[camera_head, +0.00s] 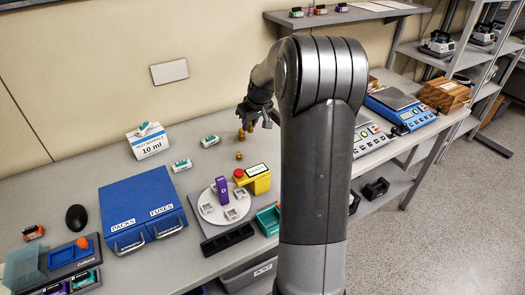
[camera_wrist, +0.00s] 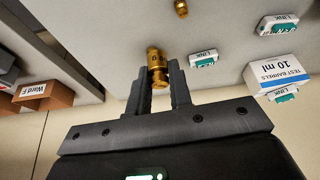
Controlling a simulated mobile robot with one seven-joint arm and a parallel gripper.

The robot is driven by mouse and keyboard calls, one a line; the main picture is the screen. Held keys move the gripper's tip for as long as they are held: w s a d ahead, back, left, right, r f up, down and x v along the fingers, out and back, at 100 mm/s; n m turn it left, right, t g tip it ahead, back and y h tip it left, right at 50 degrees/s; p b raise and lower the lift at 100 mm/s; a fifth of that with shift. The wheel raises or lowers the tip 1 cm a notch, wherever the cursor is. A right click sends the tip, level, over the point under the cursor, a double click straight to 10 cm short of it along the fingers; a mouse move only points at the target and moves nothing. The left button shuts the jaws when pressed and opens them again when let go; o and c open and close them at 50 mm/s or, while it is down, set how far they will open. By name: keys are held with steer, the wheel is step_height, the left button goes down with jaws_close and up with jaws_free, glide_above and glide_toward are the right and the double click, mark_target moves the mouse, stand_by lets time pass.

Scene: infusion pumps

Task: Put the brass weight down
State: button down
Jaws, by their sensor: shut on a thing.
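My gripper (camera_wrist: 160,88) is shut on a brass weight (camera_wrist: 159,76), which sits between the two dark fingertips in the wrist view. More brass with dark marking shows just beyond it; I cannot tell whether this is a second weight. In the head view my gripper (camera_head: 254,118) is low over the rear of the grey bench, with brass close below its fingers. Another small brass weight (camera_head: 239,155) stands on the bench nearer the camera, and it also shows at the wrist view's top edge (camera_wrist: 181,9). Whether the held weight touches the bench is unclear.
White-and-teal packs (camera_head: 210,141) and a 10 ml test barrels box (camera_head: 149,143) are left of my gripper. A yellow device with a red button (camera_head: 254,179), a round carousel (camera_head: 223,203) and a blue drawer unit (camera_head: 143,212) stand nearer. My arm hides bench to the right.

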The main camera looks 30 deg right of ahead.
steer(key=s+d+m+h, duration=0.1)
steer(key=s+d+m, duration=0.2)
steer(key=s+d, duration=0.7)
glide_above(261, 148)
steer(key=s, duration=0.1)
steer(key=f, duration=0.7)
steer(key=shift+s, duration=0.2)
steer(key=shift+f, duration=2)
steer(key=shift+f, duration=0.1)
steer(key=c, duration=1.3)
jaws_free()
